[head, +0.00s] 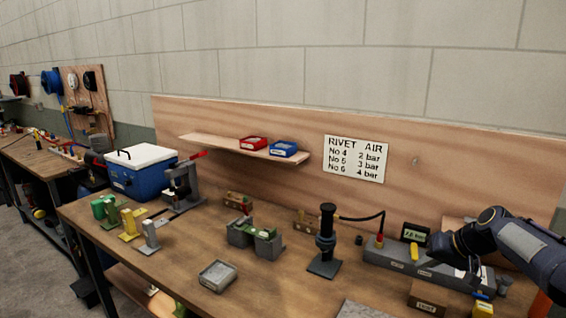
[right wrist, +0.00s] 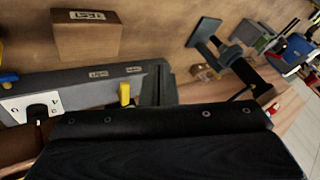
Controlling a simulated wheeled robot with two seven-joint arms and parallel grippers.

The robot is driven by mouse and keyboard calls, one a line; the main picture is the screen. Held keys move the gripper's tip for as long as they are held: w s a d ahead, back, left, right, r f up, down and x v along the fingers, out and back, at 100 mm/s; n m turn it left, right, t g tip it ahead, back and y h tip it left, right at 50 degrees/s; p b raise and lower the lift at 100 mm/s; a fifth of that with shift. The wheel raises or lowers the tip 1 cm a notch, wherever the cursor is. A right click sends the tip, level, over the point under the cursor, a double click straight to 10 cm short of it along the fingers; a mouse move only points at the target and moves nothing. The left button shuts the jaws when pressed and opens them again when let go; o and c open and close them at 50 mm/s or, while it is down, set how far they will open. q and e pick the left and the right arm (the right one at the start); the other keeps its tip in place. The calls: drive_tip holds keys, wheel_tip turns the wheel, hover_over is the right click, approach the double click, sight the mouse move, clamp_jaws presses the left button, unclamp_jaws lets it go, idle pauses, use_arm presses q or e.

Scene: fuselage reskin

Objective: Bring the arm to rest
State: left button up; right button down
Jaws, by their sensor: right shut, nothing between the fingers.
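My right arm comes in from the right edge of the head view. Its dark gripper (head: 450,250) is above the long grey manifold block (head: 395,258) at the right of the bench. It is shut with nothing held. In the right wrist view my black gripper housing fills the lower part and hides much behind it. The grey block (right wrist: 75,88) with a yellow lever (right wrist: 125,94) lies beyond it, and a cardboard box (right wrist: 86,37) stands beside that. I cannot tell how much clearance there is above the block. My left gripper is not in view.
The wooden bench (head: 270,290) carries a black rivet tool on a stand (head: 326,245), a grey tray (head: 217,276), grey fixtures (head: 255,237) and a blue cooler (head: 140,172). A cardboard box (head: 428,297) is below my gripper. A backboard with a sign (head: 356,159) rises behind.

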drive_tip(key=s+a+r, duration=0.2)
drive_tip(key=s+a, duration=0.3)
drive_tip(key=s, duration=0.6)
drive_tip(key=s+a+r, duration=0.2)
drive_tip(key=s+a, duration=0.3)
drive_tip(key=s, duration=0.5)
drive_tip(key=s+a+f, duration=0.2)
drive_tip(key=s+f, duration=0.1)
drive_tip(key=s, duration=0.4)
drive_tip(key=s+a+f, duration=0.3)
drive_tip(key=s+f, duration=0.1)
drive_tip(key=s, duration=0.3)
drive_tip(key=shift+s+h, duration=0.3)
drive_tip(key=shift+s, duration=0.1)
drive_tip(key=shift+a, duration=0.1)
